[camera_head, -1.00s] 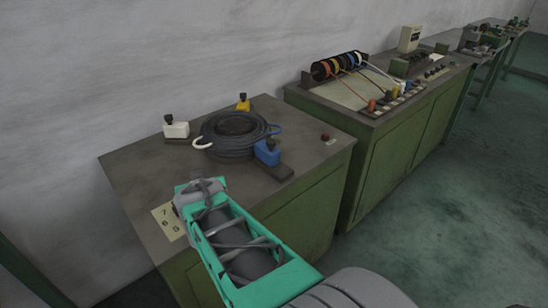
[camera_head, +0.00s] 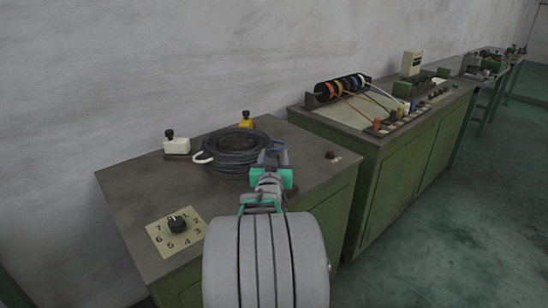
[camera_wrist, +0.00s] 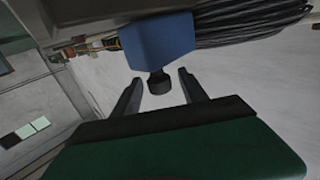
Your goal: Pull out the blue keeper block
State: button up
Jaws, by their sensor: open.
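The blue keeper block (camera_wrist: 157,42) shows in the wrist view at the top centre, with a dark knob (camera_wrist: 159,83) on it. My gripper (camera_wrist: 157,82) is open, with one finger on each side of the knob and gaps on both sides. In the head view my gripper (camera_head: 270,158) is over the front right side of the dark cable coil (camera_head: 233,150). It hides the blue block there; only a bit of blue shows beside it. The coil also shows in the wrist view (camera_wrist: 255,22).
A white block (camera_head: 176,147) and a yellow block (camera_head: 246,124), each with a dark knob, stand around the coil. A numbered dial (camera_head: 177,226) and a red button (camera_head: 331,155) are on the bench top (camera_head: 130,185).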

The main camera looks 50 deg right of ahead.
jog(key=shift+c, duration=0.5)
grip_shut()
jog(key=shift+a, duration=0.1)
dwell(0.8)
